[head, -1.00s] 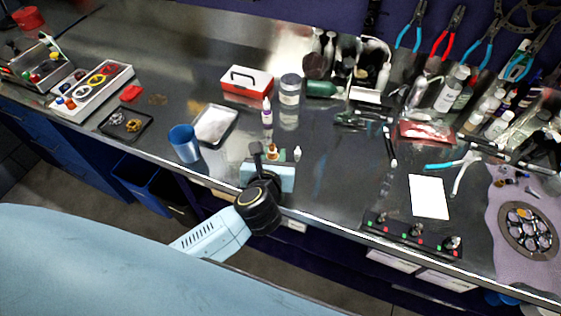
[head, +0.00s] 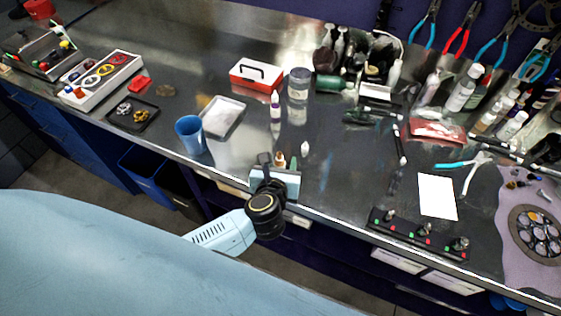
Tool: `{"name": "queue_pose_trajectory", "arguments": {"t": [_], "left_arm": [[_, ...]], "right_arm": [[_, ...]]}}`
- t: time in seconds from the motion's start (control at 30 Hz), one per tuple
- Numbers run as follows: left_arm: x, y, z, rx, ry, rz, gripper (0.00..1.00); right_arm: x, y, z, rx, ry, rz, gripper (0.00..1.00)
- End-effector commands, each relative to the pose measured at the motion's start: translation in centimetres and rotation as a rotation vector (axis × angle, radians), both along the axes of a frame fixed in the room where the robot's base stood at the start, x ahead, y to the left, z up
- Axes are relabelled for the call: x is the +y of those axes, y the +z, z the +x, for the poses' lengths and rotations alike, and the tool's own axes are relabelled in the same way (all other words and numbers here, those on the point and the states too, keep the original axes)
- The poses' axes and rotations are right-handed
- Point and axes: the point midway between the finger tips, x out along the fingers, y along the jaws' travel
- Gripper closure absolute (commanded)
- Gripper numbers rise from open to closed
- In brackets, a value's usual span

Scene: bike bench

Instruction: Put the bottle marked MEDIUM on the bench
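My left gripper (head: 279,161) is over the front edge of the bench (head: 345,185), seen from above and behind. A small bottle with an orange-brown and white body (head: 281,160) stands between its dark fingers and has moved along with it, so the gripper looks shut on it. The far finger contact is partly hidden and no marking is readable. A slim white bottle with a purple band (head: 275,106) stands upright farther back on the bench. A small white item (head: 305,148) is just right of the gripper. My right gripper is not in view.
A blue cup (head: 189,134) and a pale tray (head: 221,117) lie left of the gripper. A red-and-white box (head: 257,73) and a grey jar (head: 299,83) stand behind. A white sheet (head: 438,197) and a control strip (head: 420,237) are at right. Bare bench lies between.

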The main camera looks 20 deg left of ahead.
Motion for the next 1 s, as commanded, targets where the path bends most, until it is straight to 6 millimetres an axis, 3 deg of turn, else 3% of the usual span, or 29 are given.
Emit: {"name": "queue_pose_trajectory", "arguments": {"t": [0.37, 0.8, 1.0], "left_arm": [[-0.1, 0.4, -0.2, 0.000, -0.001, 0.000, 0.52], [-1.8, 3.5, -8.0, 0.003, 0.001, -0.004, 0.52], [-2.4, 4.6, -10.3, 0.001, -0.001, -0.001, 0.52]], "right_arm": [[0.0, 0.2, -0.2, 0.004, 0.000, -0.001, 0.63], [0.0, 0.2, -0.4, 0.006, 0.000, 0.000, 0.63], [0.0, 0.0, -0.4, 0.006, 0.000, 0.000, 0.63]]}}
